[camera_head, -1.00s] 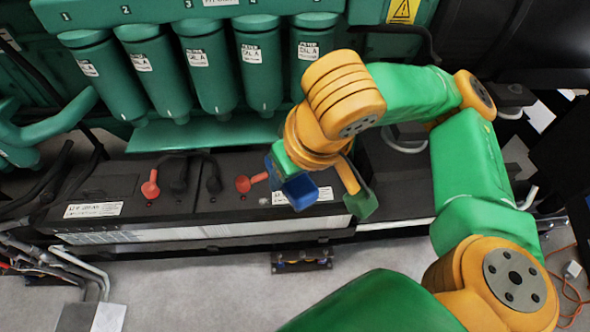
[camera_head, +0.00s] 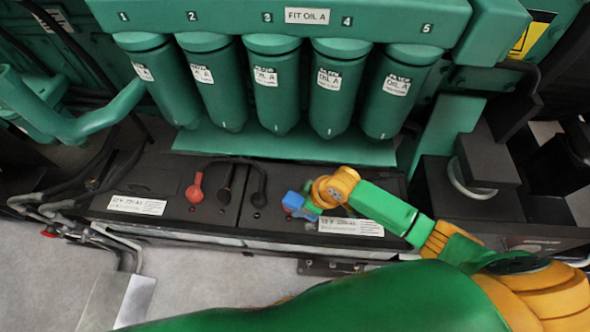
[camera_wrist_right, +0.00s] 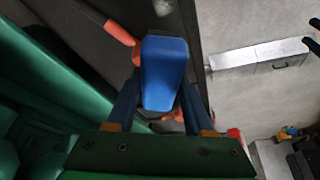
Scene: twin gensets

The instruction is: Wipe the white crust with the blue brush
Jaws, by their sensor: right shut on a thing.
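The blue brush (camera_head: 293,200) is held in my right gripper (camera_head: 309,205), low over the right-hand battery's top. In the right wrist view, the blue brush (camera_wrist_right: 164,72) sits between the fingers of my right gripper (camera_wrist_right: 160,102), which is shut on it. I cannot make out the white crust in either current view; the brush and gripper cover part of the battery top. I cannot tell whether the brush touches the battery. My left gripper is not in view.
Black batteries (camera_head: 160,176) stand in a row under green oil filters (camera_head: 273,90). A red terminal cap (camera_head: 196,188) and black cables lie left of the brush. A dark box (camera_head: 490,150) stands at right. Grey floor (camera_head: 210,275) is open in front.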

